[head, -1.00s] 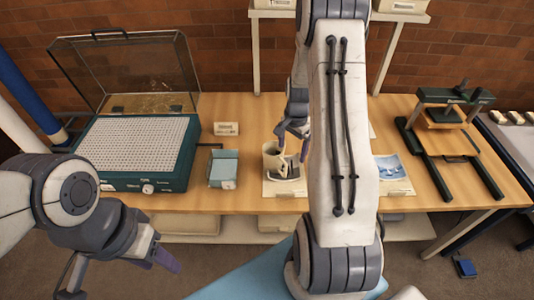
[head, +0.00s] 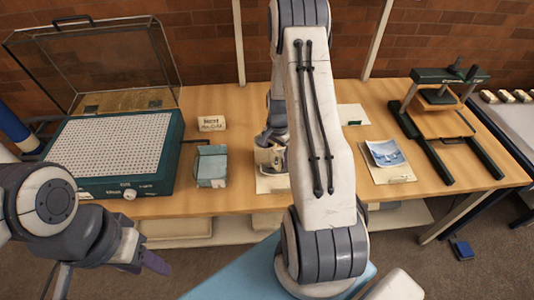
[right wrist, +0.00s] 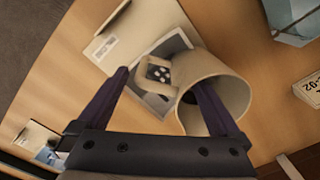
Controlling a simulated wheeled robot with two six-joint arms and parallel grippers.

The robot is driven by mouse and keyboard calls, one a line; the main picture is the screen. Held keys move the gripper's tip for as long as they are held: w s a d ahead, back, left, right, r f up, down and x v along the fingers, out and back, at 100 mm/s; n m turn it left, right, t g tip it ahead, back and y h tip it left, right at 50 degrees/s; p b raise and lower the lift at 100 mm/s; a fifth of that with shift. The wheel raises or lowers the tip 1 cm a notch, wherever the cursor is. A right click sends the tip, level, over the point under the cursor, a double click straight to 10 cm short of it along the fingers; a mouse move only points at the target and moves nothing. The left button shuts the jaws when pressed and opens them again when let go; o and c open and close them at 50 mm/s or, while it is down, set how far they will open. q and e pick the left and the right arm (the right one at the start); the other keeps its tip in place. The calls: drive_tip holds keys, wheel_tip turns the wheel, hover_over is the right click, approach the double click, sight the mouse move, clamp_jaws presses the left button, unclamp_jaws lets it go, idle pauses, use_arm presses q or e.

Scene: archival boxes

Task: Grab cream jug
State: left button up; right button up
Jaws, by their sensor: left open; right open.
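The cream jug (head: 263,160) stands on the wooden table in the head view, partly hidden by my right arm. My right gripper (head: 270,137) is open and right over it. In the right wrist view the jug (right wrist: 231,82) shows its round mouth and its handle (right wrist: 146,76). My right gripper's fingers (right wrist: 160,90) are apart, one overlapping the jug's mouth and the other beyond the handle. I cannot tell whether they touch the jug. My left gripper (head: 145,262) is open and empty in front of the table at the lower left.
A photo and a card lie under and beside the jug. A teal box (head: 211,166) and a small label sign (head: 212,123) stand to its left, near a large green tray machine (head: 108,152). A picture (head: 385,153) and a press (head: 440,110) are on the right.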

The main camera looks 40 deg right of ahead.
sight(275, 167)
drive_tip(key=shift+s+a+f+p, duration=0.1)
drive_tip(key=shift+f+p, duration=0.25)
drive_tip(key=shift+f, duration=0.2)
wheel_tip(275, 167, down, 3)
drive_tip(key=shift+a+f+p, duration=0.15)
drive_tip(key=shift+f+p, duration=0.05)
drive_tip(key=shift+p, duration=0.5)
drive_tip(key=shift+f, duration=0.55)
clamp_jaws()
